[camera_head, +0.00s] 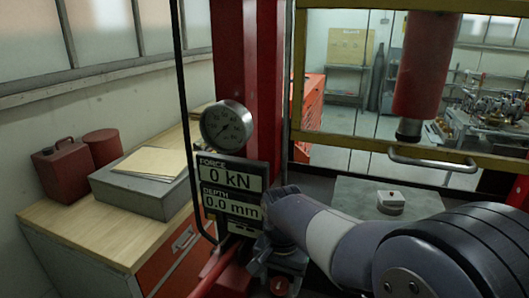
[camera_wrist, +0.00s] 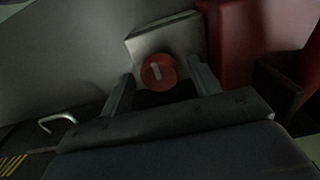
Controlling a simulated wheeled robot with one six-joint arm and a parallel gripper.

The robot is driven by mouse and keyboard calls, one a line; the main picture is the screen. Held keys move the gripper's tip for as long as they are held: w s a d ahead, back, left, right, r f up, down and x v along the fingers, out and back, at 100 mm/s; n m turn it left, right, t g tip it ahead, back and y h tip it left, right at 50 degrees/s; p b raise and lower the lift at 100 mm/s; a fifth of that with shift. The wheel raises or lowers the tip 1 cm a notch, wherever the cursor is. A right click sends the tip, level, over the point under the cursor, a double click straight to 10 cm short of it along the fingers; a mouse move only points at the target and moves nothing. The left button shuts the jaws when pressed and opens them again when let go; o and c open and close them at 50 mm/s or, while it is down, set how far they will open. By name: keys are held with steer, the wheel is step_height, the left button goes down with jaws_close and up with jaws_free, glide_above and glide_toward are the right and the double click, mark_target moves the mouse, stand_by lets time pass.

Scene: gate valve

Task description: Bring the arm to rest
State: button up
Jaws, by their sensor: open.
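My arm reaches in from the right in the head view, and my gripper (camera_head: 284,262) points down beside the display panel of a red press frame. In the wrist view my gripper (camera_wrist: 160,69) is open, with one finger on each side of the picture. A round red knob (camera_wrist: 158,73) with a white mark shows between the fingers, on a grey box (camera_wrist: 190,36). The knob also shows at the bottom of the head view (camera_head: 280,286), just below the gripper. I cannot tell whether the fingers are around the knob or above it; no contact is visible.
The red press column (camera_head: 251,90) carries a round gauge (camera_head: 226,126) and a display (camera_head: 231,188) reading 0 kN and 0.0 mm. A red cylinder (camera_head: 425,65) hangs above a plate with a small white block (camera_head: 390,201). A yellow crossbar and metal handle (camera_head: 432,160) stand near my arm.

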steer(key=n+b, duration=0.1)
steer(key=n, duration=0.5)
steer(key=n+b, duration=0.1)
steer(key=n, duration=0.5)
steer(key=shift+n, duration=0.4)
steer(key=shift+r, duration=1)
